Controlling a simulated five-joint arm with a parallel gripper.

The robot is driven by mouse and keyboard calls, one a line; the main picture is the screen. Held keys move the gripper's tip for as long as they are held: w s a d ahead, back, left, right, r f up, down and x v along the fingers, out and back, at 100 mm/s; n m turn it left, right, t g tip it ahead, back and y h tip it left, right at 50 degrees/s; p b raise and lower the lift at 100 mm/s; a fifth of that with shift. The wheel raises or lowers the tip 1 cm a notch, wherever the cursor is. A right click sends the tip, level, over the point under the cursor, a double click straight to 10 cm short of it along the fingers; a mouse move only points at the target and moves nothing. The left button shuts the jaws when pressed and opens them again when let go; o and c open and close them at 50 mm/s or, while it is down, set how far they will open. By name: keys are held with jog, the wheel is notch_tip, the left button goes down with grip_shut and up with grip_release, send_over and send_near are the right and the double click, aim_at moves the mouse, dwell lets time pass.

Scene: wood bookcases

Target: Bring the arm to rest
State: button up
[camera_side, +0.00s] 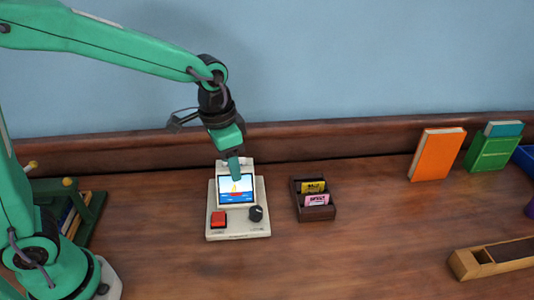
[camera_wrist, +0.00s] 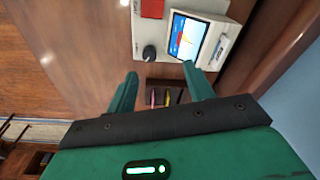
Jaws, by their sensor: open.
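My green arm reaches in from the left in the side view, and my gripper (camera_side: 235,172) points down just above and in front of the screen of a small white device (camera_side: 239,229). The device has a lit screen, a red button and a dark knob. In the wrist view my gripper (camera_wrist: 158,85) shows two green fingers spread apart with nothing held between them. The device (camera_wrist: 206,50) lies beyond the fingers there. I cannot tell whether a fingertip touches it.
A small dark box (camera_side: 316,213) with yellow and pink cards stands right of the device. An orange book (camera_side: 436,154) and a green box (camera_side: 491,150) stand at the back right. The table's middle right is clear.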

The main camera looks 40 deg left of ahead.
jog(key=s+a+r+n+t, duration=0.2)
jog(key=s+a+r, duration=0.1)
jog(key=s+a, duration=0.2)
jog(key=s+a+r+n+t, duration=0.2)
jog(key=s+a+r+n, duration=0.1)
jog(key=s, duration=0.6)
jog(key=shift+s+a+r, duration=0.3)
jog(key=shift+a+r, duration=0.3)
jog(key=shift+a, duration=0.55)
